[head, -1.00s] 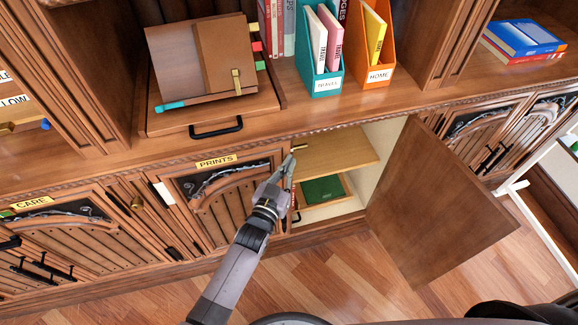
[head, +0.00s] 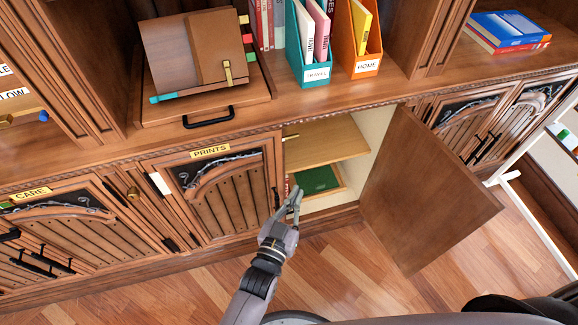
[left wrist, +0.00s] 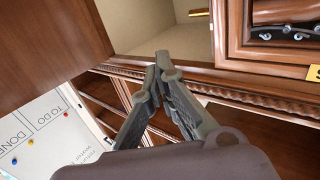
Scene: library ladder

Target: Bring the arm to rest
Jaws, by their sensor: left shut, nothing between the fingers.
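My left gripper (head: 293,199) is shut and empty in the head view, in front of the lower part of the open cabinet. Its shut fingers (left wrist: 163,66) also show in the left wrist view, with the cabinet opening behind them. The cabinet door (head: 425,190) stands wide open to the right of the gripper, apart from it. My right gripper is in neither view.
Inside the open cabinet are a wooden shelf (head: 325,142) and a green item (head: 317,180) below it. The shut PRINTS door (head: 225,195) is just left of the gripper. A white ladder (head: 538,220) stands at the right. Open wooden floor (head: 335,265) lies in front.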

